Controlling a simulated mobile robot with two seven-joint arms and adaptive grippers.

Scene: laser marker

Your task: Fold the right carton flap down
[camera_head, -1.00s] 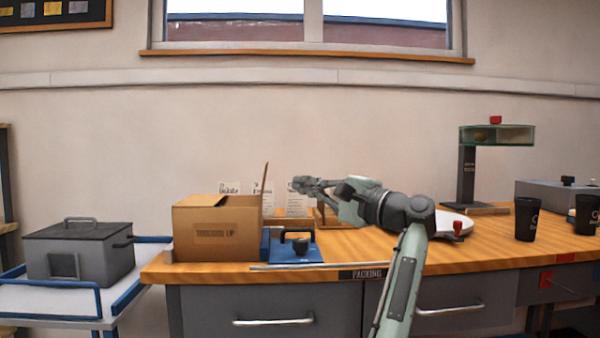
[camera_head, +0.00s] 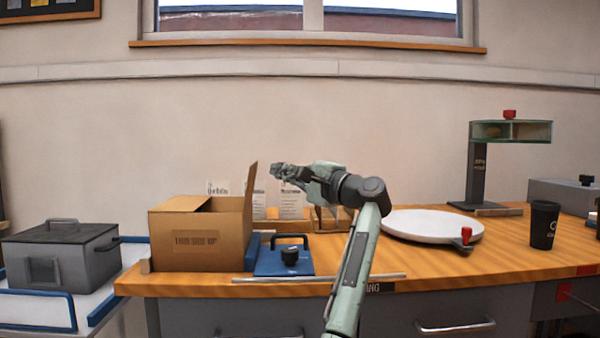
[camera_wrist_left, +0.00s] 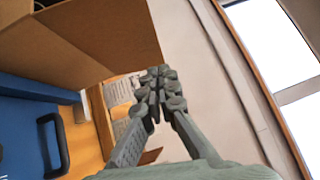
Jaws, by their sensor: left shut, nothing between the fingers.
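The brown carton (camera_head: 200,235) stands at the left end of the wooden bench. Its right flap (camera_head: 250,183) stands up, leaning slightly outward to the right. Another flap (camera_head: 180,203) lies folded over part of the top. My left gripper (camera_head: 275,170) is shut and empty, just right of the right flap and near its top edge, with a small gap in the picture. In the left wrist view the shut fingertips (camera_wrist_left: 160,76) are beside the edge of the brown flap (camera_wrist_left: 120,30); contact cannot be told. My right gripper is not in view.
A blue plate with a black knob and handle (camera_head: 270,265) lies right of the carton. Small printed cards (camera_head: 291,203) stand behind it. A white round disc (camera_head: 420,226) and a black cup (camera_head: 544,225) are farther right. A grey box (camera_head: 62,252) sits at left.

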